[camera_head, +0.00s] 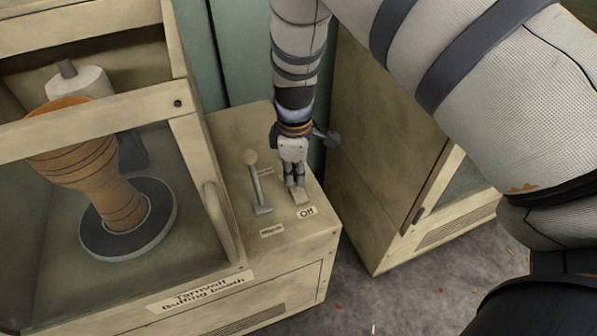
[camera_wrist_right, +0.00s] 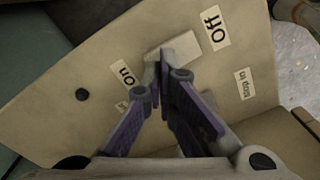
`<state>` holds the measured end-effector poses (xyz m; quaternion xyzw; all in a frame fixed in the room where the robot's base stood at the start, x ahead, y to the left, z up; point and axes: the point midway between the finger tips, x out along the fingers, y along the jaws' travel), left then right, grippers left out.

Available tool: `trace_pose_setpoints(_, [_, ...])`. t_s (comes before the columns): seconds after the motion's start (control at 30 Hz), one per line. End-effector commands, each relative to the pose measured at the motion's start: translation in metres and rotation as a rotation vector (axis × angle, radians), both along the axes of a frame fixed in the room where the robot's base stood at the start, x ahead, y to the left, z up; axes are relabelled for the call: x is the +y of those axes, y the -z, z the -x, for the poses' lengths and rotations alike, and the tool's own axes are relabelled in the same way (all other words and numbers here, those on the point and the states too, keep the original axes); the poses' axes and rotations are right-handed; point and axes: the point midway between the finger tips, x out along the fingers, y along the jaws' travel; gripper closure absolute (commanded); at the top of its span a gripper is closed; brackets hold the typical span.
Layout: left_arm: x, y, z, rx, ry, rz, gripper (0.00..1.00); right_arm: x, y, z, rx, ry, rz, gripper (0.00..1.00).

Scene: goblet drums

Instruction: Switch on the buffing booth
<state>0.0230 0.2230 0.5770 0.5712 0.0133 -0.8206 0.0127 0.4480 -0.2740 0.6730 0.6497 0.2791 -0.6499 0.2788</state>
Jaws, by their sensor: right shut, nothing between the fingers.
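The buffing booth (camera_head: 195,285) is a beige cabinet with a window, on the left in the head view. On its side console (camera_head: 235,130) a pale rocker switch (camera_head: 300,196) sits between an "On" label (camera_wrist_right: 123,73) and an "Off" label (camera_head: 307,212). The switch also shows in the right wrist view (camera_wrist_right: 186,46). My right gripper (camera_head: 295,184) is shut and empty, pointing down, with its fingertips over the On-side end of the switch. I cannot tell whether they touch it. They hide part of the switch, so its tilt is unclear. My left gripper is out of view.
A lever with a round knob (camera_head: 255,180) stands on the console left of my gripper. Behind the booth's window a goblet drum (camera_head: 110,190) stands on a grey disc (camera_head: 160,215). Another beige cabinet (camera_head: 375,150) stands to the right, across a floor gap.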

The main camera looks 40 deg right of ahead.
Motion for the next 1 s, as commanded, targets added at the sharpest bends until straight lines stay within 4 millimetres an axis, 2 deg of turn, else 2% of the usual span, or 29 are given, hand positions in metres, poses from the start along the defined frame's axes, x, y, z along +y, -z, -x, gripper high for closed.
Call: trace_pose_setpoints(1.0, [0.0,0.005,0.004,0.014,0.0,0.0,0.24,0.0,0.016,0.0,0.0,0.0,0.0,1.0])
